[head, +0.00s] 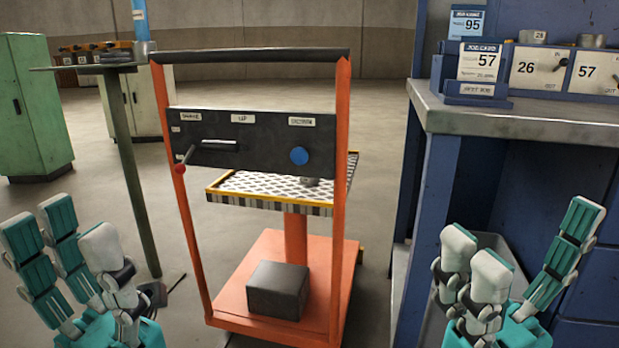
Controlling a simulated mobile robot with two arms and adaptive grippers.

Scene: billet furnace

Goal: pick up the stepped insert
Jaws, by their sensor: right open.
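A small grey piece (311,182) lies on the patterned top of the orange lift cart, partly hidden behind the cart's black panel. I cannot tell whether it is the stepped insert. Another small grey piece (592,41) sits on the number-marked boxes at the right. My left gripper (77,230) is at the lower left, with its fingers apart and nothing seen between them. My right gripper (530,240) is open and empty at the lower right, in front of the blue workbench. Neither gripper touches the cart or either grey piece.
The orange lift cart (262,262) stands in the centre, with a dark block (278,290) on its base. The blue workbench (530,119) stands right, with card stands (478,66) and boxes (537,70). A narrow stand (120,150) and green cabinet (35,105) are left.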

